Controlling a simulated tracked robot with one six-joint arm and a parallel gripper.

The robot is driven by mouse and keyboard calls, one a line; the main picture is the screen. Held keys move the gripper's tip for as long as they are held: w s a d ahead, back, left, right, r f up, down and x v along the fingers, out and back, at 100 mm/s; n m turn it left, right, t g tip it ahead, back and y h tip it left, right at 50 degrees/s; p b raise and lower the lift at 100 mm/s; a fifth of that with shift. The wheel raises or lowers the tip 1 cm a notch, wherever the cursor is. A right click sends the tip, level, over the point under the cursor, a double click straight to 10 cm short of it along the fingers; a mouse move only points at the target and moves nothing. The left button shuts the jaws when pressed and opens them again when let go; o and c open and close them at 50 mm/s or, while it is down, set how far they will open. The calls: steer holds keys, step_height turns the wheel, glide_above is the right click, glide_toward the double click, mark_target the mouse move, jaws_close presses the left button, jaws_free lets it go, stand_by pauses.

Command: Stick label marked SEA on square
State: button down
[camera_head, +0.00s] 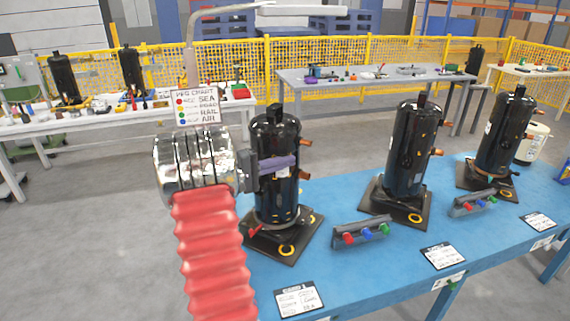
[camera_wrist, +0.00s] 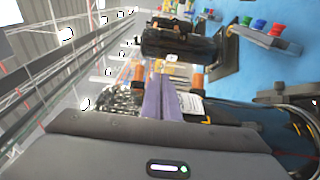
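My gripper's purple fingers (camera_head: 278,163) reach across the upper front of the nearest black compressor (camera_head: 275,195). In the wrist view, the fingers (camera_wrist: 161,98) lie side by side and look closed. I cannot tell whether something thin is between them. A small white patch (camera_head: 283,173) shows just below the fingers on the compressor; I cannot tell if it is the square or a label. A small white piece (camera_wrist: 172,58) shows beyond the fingertips in the wrist view. The chart sign (camera_head: 195,107) behind my arm lists SEA beside a red dot. No SEA label is readable elsewhere.
Two more compressors (camera_head: 413,145) (camera_head: 503,130) stand to the right on the blue table (camera_head: 345,200). Racks with red, blue and green pieces (camera_head: 362,234) (camera_head: 474,203) and white cards (camera_head: 299,299) (camera_head: 443,256) lie along its front. Copper pipes (camera_head: 305,174) stick out beside the fingers.

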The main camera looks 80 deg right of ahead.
steer(key=shift+w+d, duration=0.2)
steer(key=shift+d, duration=0.05)
stand_by(0.5)
steer(key=c, duration=2)
jaws_free()
steer(key=shift+w+a, duration=0.1)
steer(key=v, duration=1.3)
steer(key=shift+w+a+f, duration=0.1)
steer(key=shift+w+a, duration=0.05)
steer(key=shift+a, duration=0.05)
